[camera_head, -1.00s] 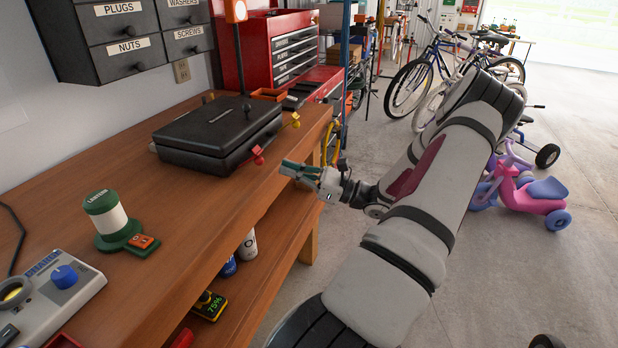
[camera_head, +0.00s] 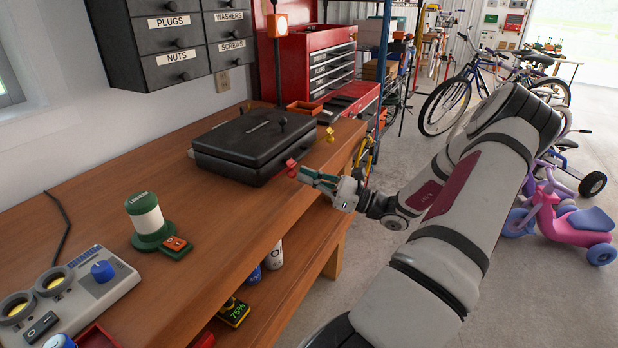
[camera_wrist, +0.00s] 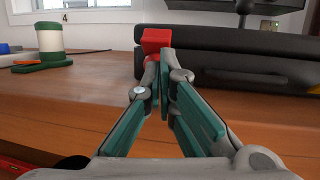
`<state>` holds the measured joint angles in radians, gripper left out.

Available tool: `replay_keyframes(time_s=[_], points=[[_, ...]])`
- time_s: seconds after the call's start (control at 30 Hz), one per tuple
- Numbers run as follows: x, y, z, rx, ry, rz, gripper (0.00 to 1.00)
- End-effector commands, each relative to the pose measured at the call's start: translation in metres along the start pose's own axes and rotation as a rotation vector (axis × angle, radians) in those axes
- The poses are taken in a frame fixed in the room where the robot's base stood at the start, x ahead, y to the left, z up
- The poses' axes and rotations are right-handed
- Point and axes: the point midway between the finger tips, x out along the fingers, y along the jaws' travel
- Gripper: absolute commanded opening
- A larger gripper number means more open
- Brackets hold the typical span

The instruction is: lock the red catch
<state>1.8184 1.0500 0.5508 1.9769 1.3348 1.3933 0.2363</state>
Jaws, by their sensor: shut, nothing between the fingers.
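A black case (camera_head: 235,158) lies closed on the wooden workbench. A red catch (camera_head: 291,168) sticks out from its front side near the right corner, and a yellow catch (camera_head: 330,134) is farther along to the right. My gripper (camera_head: 304,173) is shut and empty, with its fingertips right beside the red catch. In the wrist view the red catch (camera_wrist: 156,39) shows just beyond the tips of my gripper (camera_wrist: 163,58), which hide its lower part. I cannot tell whether they touch, or whether the catch is locked.
A green-and-white lantern (camera_head: 147,217) and a control box (camera_head: 85,290) stand on the workbench (camera_head: 215,235) to the left. A thin dark post stands behind the case. An orange tray (camera_head: 304,108) is at the back. A lower shelf holds cans. The bench top before the case is clear.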

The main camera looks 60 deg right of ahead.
Motion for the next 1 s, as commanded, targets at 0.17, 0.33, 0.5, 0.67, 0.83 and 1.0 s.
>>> replay_keyframes(time_s=[0.17, 0.33, 0.5, 0.67, 0.83, 1.0], points=[[0.001, 0.000, 0.003, 0.004, 0.024, 0.001, 0.00], [0.002, 0.000, 0.005, 0.008, 0.045, 0.001, 0.00], [0.004, 0.000, 0.008, 0.012, 0.071, 0.002, 0.00], [0.005, 0.000, 0.010, 0.017, 0.098, 0.001, 0.00], [0.008, -0.001, 0.016, 0.023, 0.145, 0.003, 0.00], [0.013, -0.001, 0.026, 0.036, 0.229, 0.005, 0.00]])
